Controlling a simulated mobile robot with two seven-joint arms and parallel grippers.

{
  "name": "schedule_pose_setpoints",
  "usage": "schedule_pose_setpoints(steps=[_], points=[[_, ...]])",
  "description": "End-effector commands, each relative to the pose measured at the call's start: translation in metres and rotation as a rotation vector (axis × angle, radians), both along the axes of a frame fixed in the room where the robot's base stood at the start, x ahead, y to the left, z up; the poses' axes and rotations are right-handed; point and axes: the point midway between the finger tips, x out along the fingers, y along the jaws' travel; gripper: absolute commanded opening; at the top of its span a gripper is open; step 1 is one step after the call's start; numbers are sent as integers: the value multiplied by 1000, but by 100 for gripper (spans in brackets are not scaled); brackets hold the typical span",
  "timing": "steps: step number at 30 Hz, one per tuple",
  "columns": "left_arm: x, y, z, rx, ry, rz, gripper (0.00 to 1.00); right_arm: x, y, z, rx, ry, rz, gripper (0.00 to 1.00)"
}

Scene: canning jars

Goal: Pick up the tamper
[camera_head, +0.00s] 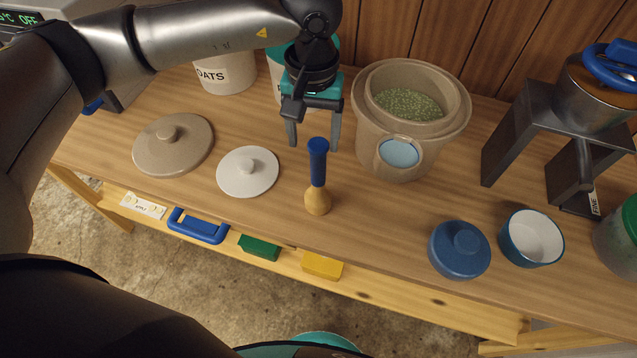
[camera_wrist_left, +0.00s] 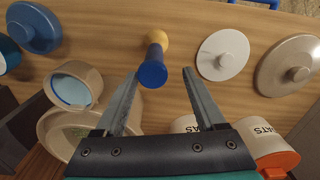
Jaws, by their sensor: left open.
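The tamper (camera_head: 318,178) stands upright on the wooden table, with a blue handle on top and a tan, rounded foot below. In the left wrist view the tamper (camera_wrist_left: 153,68) shows its blue handle end between and just beyond the fingertips. My left gripper (camera_head: 313,145) is open and empty, pointing down just behind and above the tamper's handle. In the left wrist view the two fingers of the left gripper (camera_wrist_left: 160,75) are spread wide, and I see no contact with the handle. My right gripper is in neither view.
A beige crock (camera_head: 365,130) with green contents stands right of the gripper. White (camera_head: 262,180) and taupe (camera_head: 150,155) lids lie to the left. A blue lid (camera_head: 460,262), a small bowl (camera_head: 515,250) and a dark metal stand (camera_head: 510,120) are at the right. An oats canister (camera_head: 225,78) stands behind.

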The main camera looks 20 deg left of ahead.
Motion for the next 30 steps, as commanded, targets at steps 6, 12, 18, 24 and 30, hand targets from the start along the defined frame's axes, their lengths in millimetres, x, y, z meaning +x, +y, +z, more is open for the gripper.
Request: schedule_pose_setpoints(steps=[6, 12, 18, 24, 30], points=[[0, -1, -25, -1, 1, 0, 72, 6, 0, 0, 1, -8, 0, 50], [-3, -5, -42, -1, 3, -1, 72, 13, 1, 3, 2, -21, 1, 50], [-4, -9, -71, -1, 1, 2, 72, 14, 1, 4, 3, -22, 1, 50], [-3, -9, -79, -3, -1, 0, 72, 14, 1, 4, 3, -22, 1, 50], [-3, -9, -79, -3, -1, 0, 64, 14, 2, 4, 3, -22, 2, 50]])
